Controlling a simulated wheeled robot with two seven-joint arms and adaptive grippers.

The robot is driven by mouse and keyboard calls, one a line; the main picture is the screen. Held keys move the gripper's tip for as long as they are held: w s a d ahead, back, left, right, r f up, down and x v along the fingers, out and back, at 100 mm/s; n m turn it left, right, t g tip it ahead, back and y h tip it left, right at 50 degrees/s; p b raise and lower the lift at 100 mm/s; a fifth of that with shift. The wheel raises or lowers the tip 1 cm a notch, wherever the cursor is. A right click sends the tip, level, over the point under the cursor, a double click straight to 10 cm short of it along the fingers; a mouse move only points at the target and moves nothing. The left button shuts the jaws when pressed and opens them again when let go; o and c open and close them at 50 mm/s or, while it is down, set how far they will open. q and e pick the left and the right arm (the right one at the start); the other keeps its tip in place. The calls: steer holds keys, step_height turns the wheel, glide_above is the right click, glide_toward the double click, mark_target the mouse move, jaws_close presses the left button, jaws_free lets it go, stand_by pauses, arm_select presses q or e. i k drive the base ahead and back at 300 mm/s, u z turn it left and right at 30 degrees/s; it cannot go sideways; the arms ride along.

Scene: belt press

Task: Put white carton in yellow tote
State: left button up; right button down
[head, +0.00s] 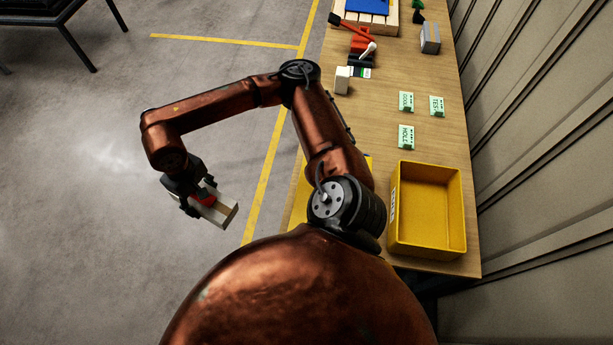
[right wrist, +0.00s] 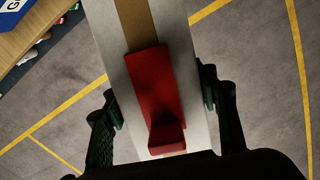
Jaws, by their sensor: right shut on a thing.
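My right gripper (head: 203,198) is out over the floor, left of the table. It is shut on a white carton (head: 222,212), with one finger on each side of it. In the right wrist view the carton (right wrist: 188,45) runs lengthwise between the fingers, with a brown strip along its face. A red piece (right wrist: 153,85) lies against that face; I cannot tell whether it is fixed there. The yellow tote (head: 398,243) stands on the near right part of the table, open and empty, far from the gripper. My left gripper is not in view.
The wooden table (head: 400,125) holds green cards (head: 406,137), a small white block (head: 342,80), a grey box (head: 430,38), and red and black tools (head: 362,40). Another yellow thing (head: 300,200) is partly hidden behind my arm. A panelled wall (head: 530,130) borders the right.

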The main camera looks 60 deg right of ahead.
mark_target(420, 215)
steer(key=z, duration=0.8)
steer(key=k, duration=0.35)
steer(key=z, duration=1.35)
steer(key=i, duration=0.5)
steer(key=z, duration=0.05)
